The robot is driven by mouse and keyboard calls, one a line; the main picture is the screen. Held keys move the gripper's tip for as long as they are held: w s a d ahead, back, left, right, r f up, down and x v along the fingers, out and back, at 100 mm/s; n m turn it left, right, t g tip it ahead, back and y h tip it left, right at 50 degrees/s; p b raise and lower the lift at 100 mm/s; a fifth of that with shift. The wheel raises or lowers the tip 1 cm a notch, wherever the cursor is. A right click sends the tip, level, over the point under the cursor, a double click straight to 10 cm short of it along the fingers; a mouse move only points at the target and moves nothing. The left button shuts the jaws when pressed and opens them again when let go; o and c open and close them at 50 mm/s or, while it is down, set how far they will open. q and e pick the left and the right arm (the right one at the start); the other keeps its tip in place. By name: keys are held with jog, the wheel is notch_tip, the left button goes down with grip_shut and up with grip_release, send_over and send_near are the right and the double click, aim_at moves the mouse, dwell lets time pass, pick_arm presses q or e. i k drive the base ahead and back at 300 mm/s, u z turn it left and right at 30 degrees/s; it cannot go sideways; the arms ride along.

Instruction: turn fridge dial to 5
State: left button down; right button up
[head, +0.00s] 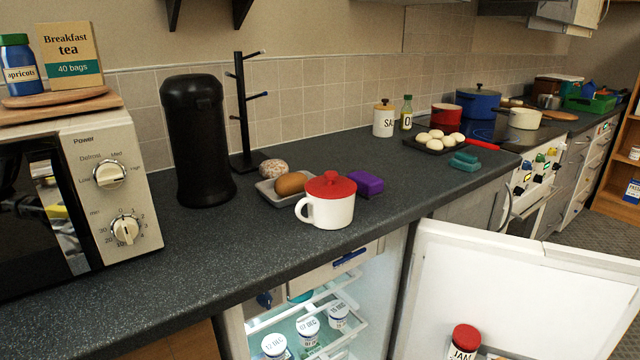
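The fridge stands under the counter with its white door (510,285) swung open to the right. Inside, near the top left, a small dark blue round part (264,299) shows, which looks like a dial; its numbers and setting are too small to read. A whitish compartment front with a blue strip (349,258) is at the top of the fridge. Neither of my grippers is in view.
The dark counter (400,205) overhangs the fridge. On it are a white mug with a red lid (330,205), a grey tray with food, a purple block (367,184) and a black canister (198,140). A microwave (110,190) is at left. A red-lidded jar (464,343) sits in the door.

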aim_at(265, 300)
jog(key=u, duration=0.55)
jog(key=k, duration=1.3)
jog(key=z, duration=0.3)
jog(key=i, duration=1.7)
jog(key=u, duration=0.6)
